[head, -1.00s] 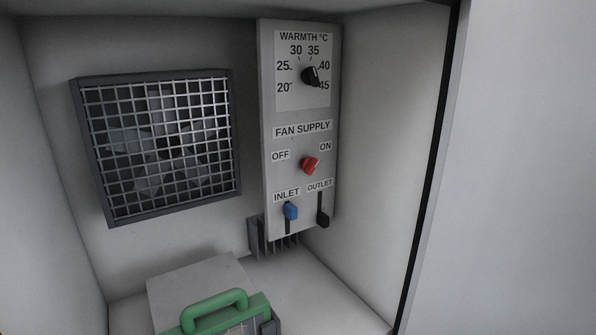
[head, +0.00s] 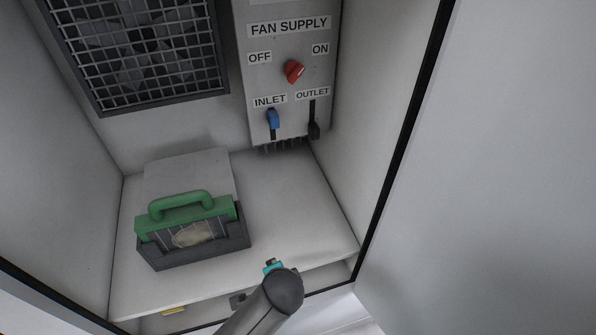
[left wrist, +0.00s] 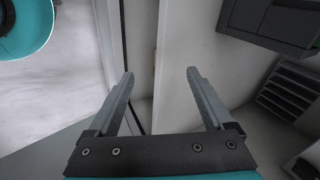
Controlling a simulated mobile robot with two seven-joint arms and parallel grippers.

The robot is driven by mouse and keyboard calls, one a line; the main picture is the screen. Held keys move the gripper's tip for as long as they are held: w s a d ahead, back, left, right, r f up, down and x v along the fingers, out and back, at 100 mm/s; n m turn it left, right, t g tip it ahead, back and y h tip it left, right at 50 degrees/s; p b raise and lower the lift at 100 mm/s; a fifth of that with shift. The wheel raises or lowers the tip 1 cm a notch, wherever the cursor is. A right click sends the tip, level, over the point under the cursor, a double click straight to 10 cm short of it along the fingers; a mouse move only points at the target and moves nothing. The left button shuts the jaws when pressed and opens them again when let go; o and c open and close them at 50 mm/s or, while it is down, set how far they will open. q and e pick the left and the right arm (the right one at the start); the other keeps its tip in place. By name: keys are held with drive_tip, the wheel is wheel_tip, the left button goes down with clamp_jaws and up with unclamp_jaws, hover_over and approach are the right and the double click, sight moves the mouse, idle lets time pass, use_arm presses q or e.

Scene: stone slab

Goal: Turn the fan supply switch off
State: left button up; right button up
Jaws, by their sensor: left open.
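The fan supply switch (head: 293,71) is a red rotary knob on the grey control panel (head: 243,70), between the OFF label at left and the ON label at right. Its pale mark seems turned toward the ON side. In the head view my left arm comes in at the bottom, low in front of the cabinet and well below the knob. Its gripper is mostly hidden there behind the wrist. In the left wrist view my left gripper (left wrist: 160,73) has its two fingers wide apart with nothing between them. My right gripper is not in view.
Below the knob are a blue INLET slider (head: 273,119) and a black OUTLET slider (head: 314,130). A fan grille (head: 140,45) is at upper left. A green-handled filter (head: 182,207) stands in a dark tray on the cabinet floor. The floor (head: 290,205) right of it is clear.

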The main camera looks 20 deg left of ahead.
use_arm(q)
drive_tip(key=w+d+r+m+t+y+p, duration=0.1)
drive_tip(key=w+r+m+t+y, duration=0.15)
drive_tip(key=w+r, duration=0.5)
drive_tip(key=w+d+r+m+t+y+p, duration=0.1)
drive_tip(key=w+d+r+m+t, duration=0.2)
drive_tip(key=r, duration=0.7)
drive_tip(key=m+t+y, duration=0.4)
drive_tip(key=t, duration=0.1)
approach(294, 71)
drive_tip(key=p+x, duration=0.1)
drive_tip(key=x, duration=0.7)
drive_tip(key=shift+w+d+f, duration=0.25)
drive_tip(key=shift+f, duration=0.2)
drive_tip(key=shift+g, duration=0.25)
clamp_jaws()
